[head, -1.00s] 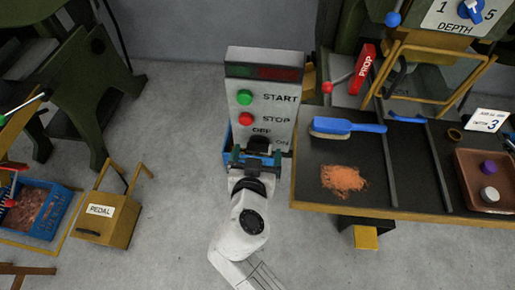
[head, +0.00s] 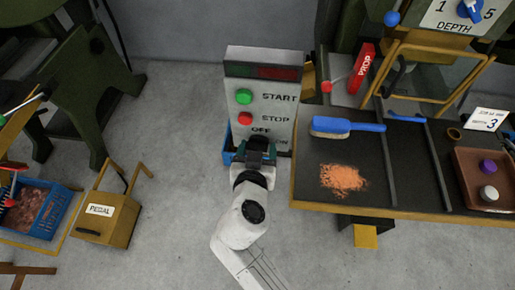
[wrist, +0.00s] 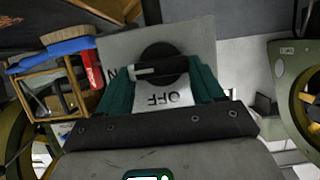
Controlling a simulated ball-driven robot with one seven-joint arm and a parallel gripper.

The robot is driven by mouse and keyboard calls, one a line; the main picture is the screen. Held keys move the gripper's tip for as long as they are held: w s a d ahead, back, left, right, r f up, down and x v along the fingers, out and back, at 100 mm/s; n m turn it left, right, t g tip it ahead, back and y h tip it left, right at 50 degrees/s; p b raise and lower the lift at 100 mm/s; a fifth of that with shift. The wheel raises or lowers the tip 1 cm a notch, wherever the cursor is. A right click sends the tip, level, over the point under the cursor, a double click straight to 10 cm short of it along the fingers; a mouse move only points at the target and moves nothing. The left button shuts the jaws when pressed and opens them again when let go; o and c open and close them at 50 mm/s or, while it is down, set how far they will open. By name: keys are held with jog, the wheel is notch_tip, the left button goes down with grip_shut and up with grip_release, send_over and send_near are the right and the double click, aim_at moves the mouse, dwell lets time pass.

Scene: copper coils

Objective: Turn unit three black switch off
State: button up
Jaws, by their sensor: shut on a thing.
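The control panel (head: 270,100) is a grey upright box with a green START button (head: 244,96) and a red STOP button (head: 246,118). The black switch (wrist: 160,58) is a round knob with a light pointer bar lying roughly sideways, its end toward the partly hidden ON lettering. The OFF label (wrist: 166,98) shows upside down in the wrist view. My gripper (head: 258,148) is at the lower panel and covers most of the switch in the head view. Its teal fingers are either side of the knob, shut on it.
A dark worktable (head: 420,180) stands to the right with a blue brush (head: 348,126), copper shavings (head: 343,178) and a brown tray (head: 485,180). A yellow pedal box (head: 108,215) and a blue crate (head: 38,210) are at left. Floor between is clear.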

jog(key=shift+c, duration=0.8)
jog(key=shift+a+f+n+t+h+b, duration=0.35)
jog(key=shift+n+h+b, duration=0.7)
jog(key=shift+n, duration=1.2)
jog(key=shift+a+f+n+t+h+b, duration=0.15)
jog(key=shift+n+t+h+b, duration=0.55)
jog(key=shift+n+h, duration=1.05)
jog(key=shift+a+f+n+t+h+b, duration=0.3)
jog(key=shift+n+h+b, duration=0.55)
jog(key=shift+n, duration=1.85)
jog(key=shift+r, duration=0.1)
jog(key=o, duration=1)
